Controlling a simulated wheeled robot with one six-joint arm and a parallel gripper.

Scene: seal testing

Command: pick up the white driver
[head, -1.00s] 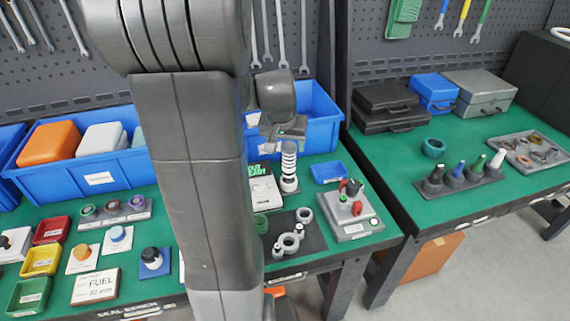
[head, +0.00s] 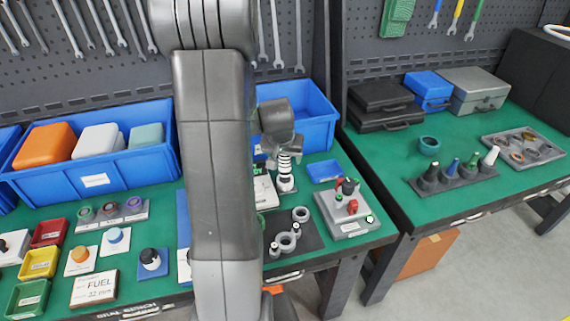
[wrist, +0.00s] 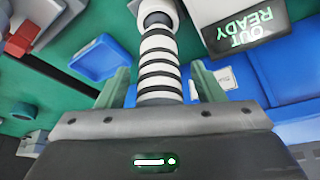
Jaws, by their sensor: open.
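The white driver (head: 490,157) stands in the dark rack (head: 455,182) on the right table, at the right end of a row with black, blue and green drivers. My gripper (head: 284,148) is far to its left, over the left table. The gripper also shows in the wrist view (wrist: 160,88), with its fingers apart. A white post with black rings (wrist: 158,60) stands between the fingers in that view; I cannot tell whether they touch it. The post also shows in the head view (head: 285,178), just below my gripper. The white driver is not in the wrist view.
A blue tray (head: 324,171) and a grey block with red and black knobs (head: 345,210) stand right of the post. A blue bin (head: 308,125) is behind it. A gap separates the two tables. A teal ring (head: 429,146) lies behind the rack.

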